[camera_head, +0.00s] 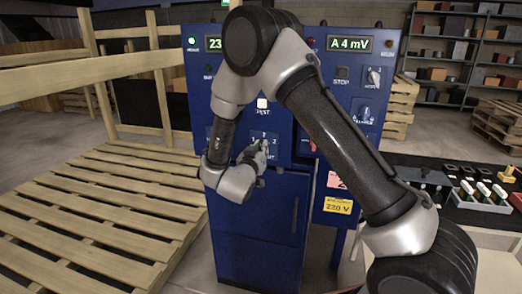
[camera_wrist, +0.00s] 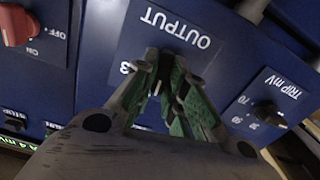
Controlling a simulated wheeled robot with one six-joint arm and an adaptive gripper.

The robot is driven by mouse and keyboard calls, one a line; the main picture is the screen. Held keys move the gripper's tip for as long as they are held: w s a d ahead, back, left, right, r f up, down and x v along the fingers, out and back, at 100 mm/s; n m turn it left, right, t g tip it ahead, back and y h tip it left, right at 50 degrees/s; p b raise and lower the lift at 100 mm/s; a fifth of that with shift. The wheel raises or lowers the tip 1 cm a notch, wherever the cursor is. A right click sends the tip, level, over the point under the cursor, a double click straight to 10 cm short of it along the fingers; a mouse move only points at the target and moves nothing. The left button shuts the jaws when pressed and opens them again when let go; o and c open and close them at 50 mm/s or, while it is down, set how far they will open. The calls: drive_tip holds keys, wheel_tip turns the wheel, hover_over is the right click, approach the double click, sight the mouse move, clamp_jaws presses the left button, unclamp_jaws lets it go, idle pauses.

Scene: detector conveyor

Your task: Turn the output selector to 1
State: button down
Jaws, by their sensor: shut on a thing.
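The output selector's dark plate (camera_head: 268,136) sits on the front of the blue cabinet (camera_head: 255,225), below a white button. Its label is partly covered in the head view. In the wrist view the plate (camera_wrist: 178,28) reads OUTPUT, upside down, and a 3 shows beside the fingers. My gripper (camera_head: 260,152) is at the selector, pointing at the panel. In the wrist view its green-padded fingers (camera_wrist: 166,78) close around the selector knob, which they mostly hide. I cannot read which number the knob points to.
A TRIP mV dial (camera_wrist: 270,112) and a red OFF/ON switch (camera_wrist: 14,24) flank the selector in the wrist view. Wooden pallets (camera_head: 100,210) lie left of the cabinet. A dark bench (camera_head: 455,205) with small parts stands at right. Shelves (camera_head: 470,50) stand behind.

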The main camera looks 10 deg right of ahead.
drive_tip(key=n, duration=1)
drive_tip(key=shift+w+a+f, duration=0.1)
drive_tip(key=shift+n, duration=0.4)
drive_tip(key=c, duration=1.5)
unclamp_jaws()
drive_tip(key=shift+o, duration=0.2)
drive_tip(key=v, duration=1.2)
